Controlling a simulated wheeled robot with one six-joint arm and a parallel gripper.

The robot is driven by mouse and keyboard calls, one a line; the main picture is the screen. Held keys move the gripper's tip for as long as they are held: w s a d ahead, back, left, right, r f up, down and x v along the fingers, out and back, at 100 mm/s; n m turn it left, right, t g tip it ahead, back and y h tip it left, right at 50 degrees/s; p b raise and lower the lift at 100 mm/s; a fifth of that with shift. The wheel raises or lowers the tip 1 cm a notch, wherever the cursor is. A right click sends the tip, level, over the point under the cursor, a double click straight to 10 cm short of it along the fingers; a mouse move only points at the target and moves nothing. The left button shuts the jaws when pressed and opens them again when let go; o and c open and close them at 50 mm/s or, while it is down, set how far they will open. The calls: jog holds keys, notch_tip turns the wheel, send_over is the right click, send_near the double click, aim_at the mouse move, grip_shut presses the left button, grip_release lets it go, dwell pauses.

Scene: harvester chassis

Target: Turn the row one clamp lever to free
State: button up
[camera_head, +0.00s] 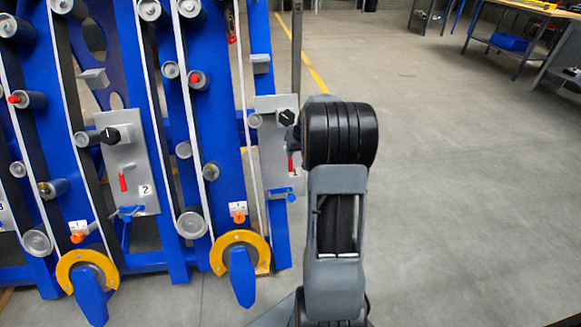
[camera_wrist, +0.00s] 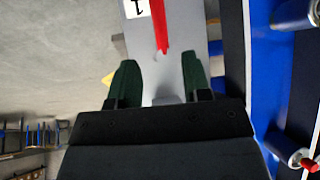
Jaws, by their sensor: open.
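The row one clamp lever (camera_wrist: 160,27) is a red handle on a grey plate (camera_wrist: 176,60) with a white label "1" (camera_wrist: 137,8), at the top of the wrist view. My gripper (camera_wrist: 160,84) is open and its two dark green fingers point towards the plate. The lever's tip lies beyond the fingertips and roughly between them in the picture; it is not gripped. In the head view the red lever (camera_head: 291,164) shows on the right-hand plate (camera_head: 270,150), partly covered by my arm. My gripper's fingers are hidden there behind my arm.
A black knob (camera_head: 286,116) sits above the lever. A second plate (camera_head: 133,165) marked "2" with its own red lever (camera_head: 122,181) stands left. Blue frame arms with rollers and yellow rings (camera_head: 240,240) fill the left. Open floor lies right; a workbench (camera_head: 530,25) stands behind.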

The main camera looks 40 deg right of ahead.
aim_at(291, 161)
jog(key=b+x, duration=0.2)
jog(key=x, duration=0.7)
jog(key=shift+w+a+f, duration=0.1)
jog(key=shift+w+f, duration=0.05)
jog(key=shift+f, duration=0.1)
grip_shut()
